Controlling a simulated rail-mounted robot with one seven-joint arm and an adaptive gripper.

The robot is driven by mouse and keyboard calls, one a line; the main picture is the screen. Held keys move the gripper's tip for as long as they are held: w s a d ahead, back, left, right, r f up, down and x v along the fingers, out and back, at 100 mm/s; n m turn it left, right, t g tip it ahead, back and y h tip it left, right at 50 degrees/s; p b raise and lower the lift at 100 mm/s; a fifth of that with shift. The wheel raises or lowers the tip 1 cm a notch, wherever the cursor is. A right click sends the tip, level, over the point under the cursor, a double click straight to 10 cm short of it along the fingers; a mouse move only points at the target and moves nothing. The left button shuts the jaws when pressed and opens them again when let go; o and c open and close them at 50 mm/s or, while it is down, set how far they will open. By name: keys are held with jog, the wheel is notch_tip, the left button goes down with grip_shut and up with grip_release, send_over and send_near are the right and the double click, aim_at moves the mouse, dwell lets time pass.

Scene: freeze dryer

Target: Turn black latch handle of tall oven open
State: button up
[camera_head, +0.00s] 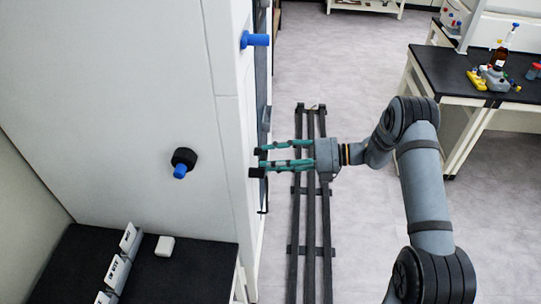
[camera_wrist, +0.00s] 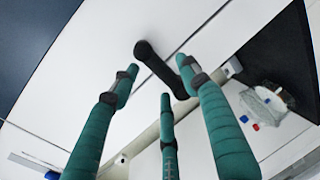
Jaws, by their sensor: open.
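The tall oven (camera_head: 120,100) is the large white cabinet at the left of the head view, seen mostly from its side. In the wrist view its black latch handle (camera_wrist: 161,70) is a short dark bar lying slantwise on the white front.
A blue knob (camera_head: 256,39) juts from the oven front above my gripper. A black and blue fitting (camera_head: 183,162) is on its side. A black bench (camera_head: 185,265) with label stands is at lower left. Dark floor rails (camera_head: 311,225) run beneath. A table (camera_head: 455,78) with bottles stands right.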

jog(key=shift+a, duration=0.3)
jog(key=shift+c, duration=0.4)
grip_shut()
dwell(0.4)
